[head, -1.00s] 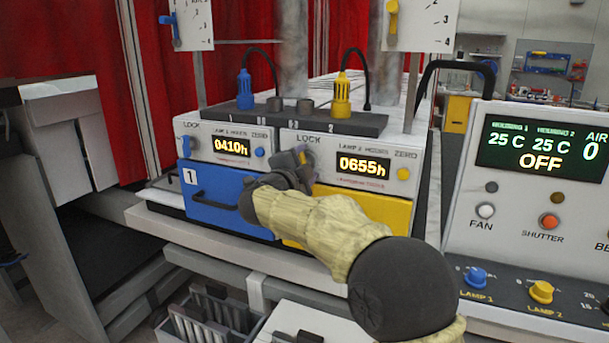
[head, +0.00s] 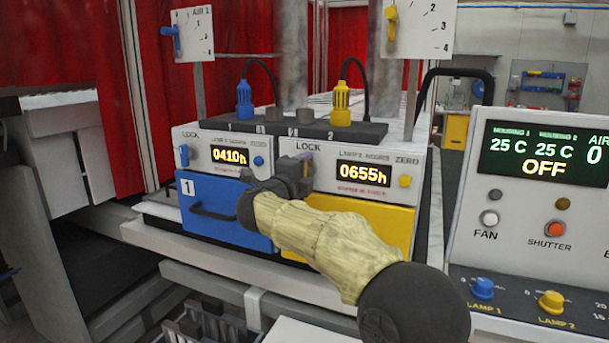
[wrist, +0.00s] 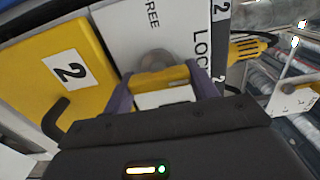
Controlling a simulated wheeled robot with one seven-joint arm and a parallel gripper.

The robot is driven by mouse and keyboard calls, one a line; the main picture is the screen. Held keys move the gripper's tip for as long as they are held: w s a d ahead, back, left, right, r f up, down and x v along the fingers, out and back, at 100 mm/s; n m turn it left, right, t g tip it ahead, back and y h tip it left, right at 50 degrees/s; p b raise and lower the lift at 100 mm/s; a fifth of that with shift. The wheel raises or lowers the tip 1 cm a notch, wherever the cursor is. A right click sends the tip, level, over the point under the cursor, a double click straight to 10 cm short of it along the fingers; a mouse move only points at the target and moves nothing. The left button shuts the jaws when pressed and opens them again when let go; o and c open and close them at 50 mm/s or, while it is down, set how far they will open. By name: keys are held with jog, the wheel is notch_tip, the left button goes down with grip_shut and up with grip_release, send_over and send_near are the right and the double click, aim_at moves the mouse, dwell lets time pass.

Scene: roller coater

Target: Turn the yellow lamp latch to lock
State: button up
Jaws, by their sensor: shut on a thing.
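The yellow lamp latch (wrist: 163,80) sits between the two purple-grey fingers of my gripper (wrist: 165,92) in the wrist view. A round grey hub (wrist: 155,61) shows just behind it on the white panel. The word LOCK is beside the right finger, and FREE is printed above the hub. In the head view my gripper (head: 298,172) is at the upper left of the yellow lamp 2 unit, just under its LOCK label, and covers the latch. My gripper is shut on the latch. The latch's exact angle is hard to tell in the head view.
The yellow lamp 2 drawer (head: 385,220) is below my gripper, with the blue lamp 1 drawer (head: 225,211) to its left. The blue latch (head: 184,155) is on the lamp 1 panel. A control console (head: 535,205) stands at the right.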

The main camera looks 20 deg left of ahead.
jog(key=shift+f, duration=0.15)
jog(key=o, duration=1)
jog(key=shift+s, duration=0.1)
jog(key=s+a+b, duration=0.1)
jog(key=s+b, duration=0.1)
jog(key=s, duration=1.5)
jog(key=shift+a+b, duration=0.2)
jog(key=shift+b, duration=0.2)
